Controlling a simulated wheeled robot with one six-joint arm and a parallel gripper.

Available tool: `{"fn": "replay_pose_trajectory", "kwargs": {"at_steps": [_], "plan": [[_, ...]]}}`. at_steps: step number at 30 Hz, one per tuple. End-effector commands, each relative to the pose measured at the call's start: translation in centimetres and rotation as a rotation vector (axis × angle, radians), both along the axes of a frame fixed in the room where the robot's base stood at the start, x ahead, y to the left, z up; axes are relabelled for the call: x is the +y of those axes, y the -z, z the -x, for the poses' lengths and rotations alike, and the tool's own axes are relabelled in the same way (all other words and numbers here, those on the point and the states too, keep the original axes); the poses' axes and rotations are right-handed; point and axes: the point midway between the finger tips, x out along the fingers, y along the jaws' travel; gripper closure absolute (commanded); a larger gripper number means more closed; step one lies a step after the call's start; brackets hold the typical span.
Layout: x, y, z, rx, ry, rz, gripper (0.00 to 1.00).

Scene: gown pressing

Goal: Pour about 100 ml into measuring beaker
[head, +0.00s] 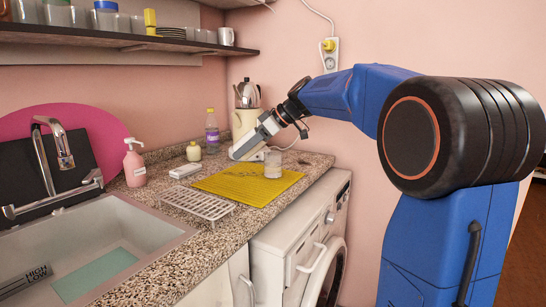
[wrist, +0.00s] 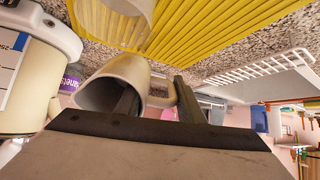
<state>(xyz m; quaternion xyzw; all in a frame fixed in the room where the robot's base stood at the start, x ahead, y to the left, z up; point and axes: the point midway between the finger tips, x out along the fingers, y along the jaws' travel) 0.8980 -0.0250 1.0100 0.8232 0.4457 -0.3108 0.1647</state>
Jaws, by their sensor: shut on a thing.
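My gripper (wrist: 157,92) is shut on a pale mug-like vessel (wrist: 132,70) at its handle side. One dark finger shows at the vessel's mouth and the other beyond the handle. The vessel looks tipped on its side in the wrist view; its contents cannot be seen. The clear measuring beaker (head: 272,164) stands upright on the yellow mat (head: 232,183), just right of my gripper. It also seems to show, cut off, in the wrist view (wrist: 132,5).
A cream canister (head: 240,120) and a purple-labelled bottle (head: 212,132) stand behind my gripper. The sink (head: 165,235) is front left.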

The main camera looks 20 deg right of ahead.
Motion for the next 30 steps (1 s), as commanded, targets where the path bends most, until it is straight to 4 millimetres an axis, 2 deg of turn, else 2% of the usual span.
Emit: {"fn": "replay_pose_trajectory", "kwargs": {"at_steps": [20,30], "plan": [[0.02,-0.02,0.0,0.003,0.0,0.004,1.0],[0.14,0.71,-0.06,0.071,-0.002,0.11,1.0]]}}
